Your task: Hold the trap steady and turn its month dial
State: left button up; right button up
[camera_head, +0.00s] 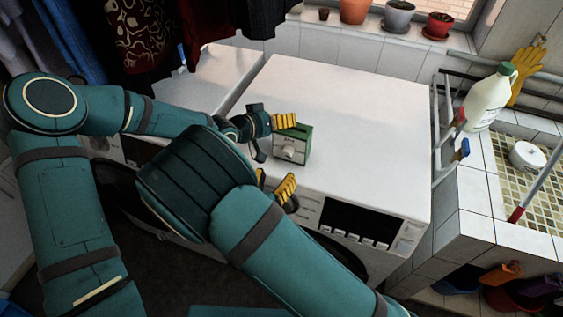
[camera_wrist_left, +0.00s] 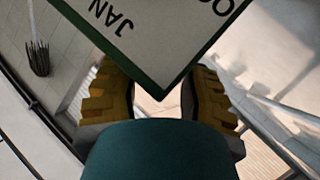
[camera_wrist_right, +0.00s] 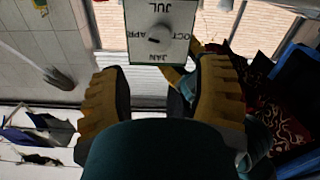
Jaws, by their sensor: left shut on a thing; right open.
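The trap is a small green box (camera_head: 293,143) with a white front, standing on the white machine top near its front edge. My left gripper (camera_head: 272,136) is shut on it from the left. The left wrist view shows its white labelled face (camera_wrist_left: 165,30) close to the fingers, with JAN readable. In the right wrist view the trap's face shows a round grey dial (camera_wrist_right: 159,32) with month labels around it, JAN and JUL among them; a small dark mark lies by the dial, but its exact setting is unclear. My right gripper (camera_head: 278,181) is open and empty, in front of and below the trap.
The white machine top (camera_head: 350,120) is otherwise clear. Its control panel (camera_head: 355,222) lies below my right gripper's side. A drying rail (camera_head: 440,130), white jug (camera_head: 488,100) and tiled sink (camera_head: 530,185) stand at the right. Clothes hang at the back left (camera_head: 145,35).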

aim_at(287, 155)
jog(key=shift+v, duration=2.15)
jog(key=shift+c, duration=1.4)
jog(key=d+r+m+g+y, duration=0.3)
jog(key=d+r+m+y, duration=0.15)
jog(key=m, duration=0.35)
jog(key=shift+y, duration=0.25)
jog(key=x, duration=0.8)
jog(key=a+x, duration=0.1)
jog(key=x, duration=0.3)
jog(key=shift+w+f, duration=0.1)
jog(key=shift+f, duration=0.2)
grip_shut()
